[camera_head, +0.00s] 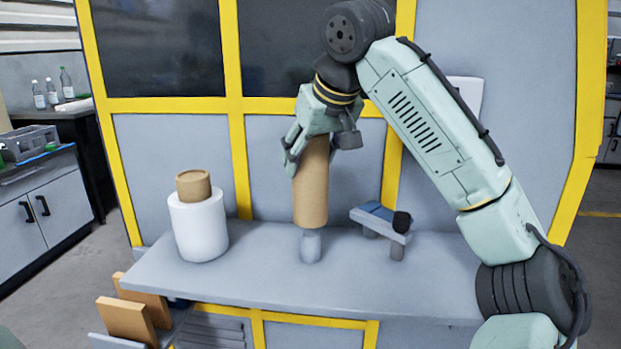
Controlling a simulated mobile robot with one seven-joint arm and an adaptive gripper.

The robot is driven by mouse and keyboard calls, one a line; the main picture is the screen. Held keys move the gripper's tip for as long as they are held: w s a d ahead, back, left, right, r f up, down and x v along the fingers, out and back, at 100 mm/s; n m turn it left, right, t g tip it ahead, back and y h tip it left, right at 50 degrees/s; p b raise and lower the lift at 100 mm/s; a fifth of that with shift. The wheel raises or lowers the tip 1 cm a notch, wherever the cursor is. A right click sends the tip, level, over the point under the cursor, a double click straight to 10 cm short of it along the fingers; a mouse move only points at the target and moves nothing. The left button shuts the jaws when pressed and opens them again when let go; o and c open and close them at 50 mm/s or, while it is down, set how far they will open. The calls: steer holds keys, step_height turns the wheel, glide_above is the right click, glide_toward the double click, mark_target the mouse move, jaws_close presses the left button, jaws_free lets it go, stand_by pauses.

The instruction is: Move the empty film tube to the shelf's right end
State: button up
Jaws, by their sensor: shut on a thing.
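The empty film tube is a brown cardboard cylinder (311,190), upright near the middle of the shelf (265,285). My gripper (322,148) is shut on its upper end from above. Directly below the tube is a short light-grey peg (311,247) standing on the shelf. The tube's lower end is at the peg's top; I cannot tell whether it touches the peg or is around it. The tube's top rim is partly hidden by my fingers. The shelf's right end is partly hidden behind my arm.
A white film roll (199,225) with a brown core stands at the shelf's left. A small grey stand with a blue top and black knob (402,222) is right of the peg. The yellow-framed machine wall (238,160) rises behind. Brown boards (126,321) lean below left.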

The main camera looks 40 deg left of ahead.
steer(key=shift+r+p, duration=3.7)
steer(key=shift+r, duration=0.3)
steer(key=shift+f, duration=0.1)
